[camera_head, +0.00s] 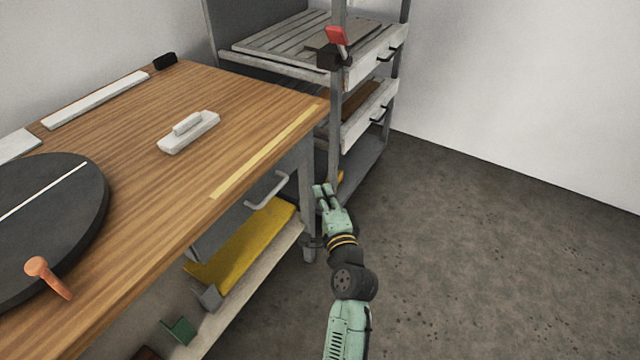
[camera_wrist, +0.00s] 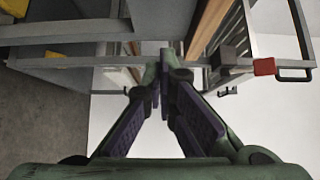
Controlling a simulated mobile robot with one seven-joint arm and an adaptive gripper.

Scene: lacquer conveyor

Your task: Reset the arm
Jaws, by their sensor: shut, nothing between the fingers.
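My gripper (camera_head: 322,192) is shut and empty. It is in front of the grey shelf rack (camera_head: 333,150), just right of the table's corner leg and below the tabletop's height. My arm reaches up to it from the bottom of the head view. In the wrist view my gripper (camera_wrist: 160,62) shows its two dark-padded fingers meeting at the tips, with nothing between them. Whether the fingertips touch the rack cannot be told.
The wooden table (camera_head: 240,95) fills the left, carrying a dark round disc (camera_head: 60,215), an orange peg (camera_head: 45,275) and a white block with a handle (camera_head: 188,132). A red-tipped clamp (camera_head: 336,38) sits on the rack. Grey floor (camera_head: 480,250) at right is clear.

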